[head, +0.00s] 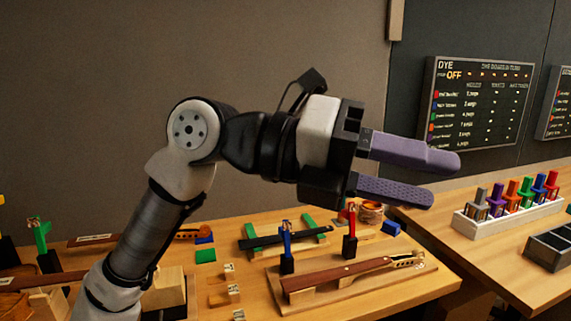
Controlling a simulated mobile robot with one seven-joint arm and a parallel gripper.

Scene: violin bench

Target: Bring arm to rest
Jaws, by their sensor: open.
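My gripper (432,178) is in the middle right of the head view, raised above the bench and pointing right. Its two purple fingers are apart with nothing between them. My arm comes up from the lower left, bends at a grey joint, and reaches right. The gripper touches nothing that I can see. Part of the bench behind and below the arm is hidden by it.
The wooden bench (440,285) holds a violin neck on a board (425,284), a red clamp (350,240), a blue clamp (287,250) and small blocks. A dye board (478,103) hangs behind.

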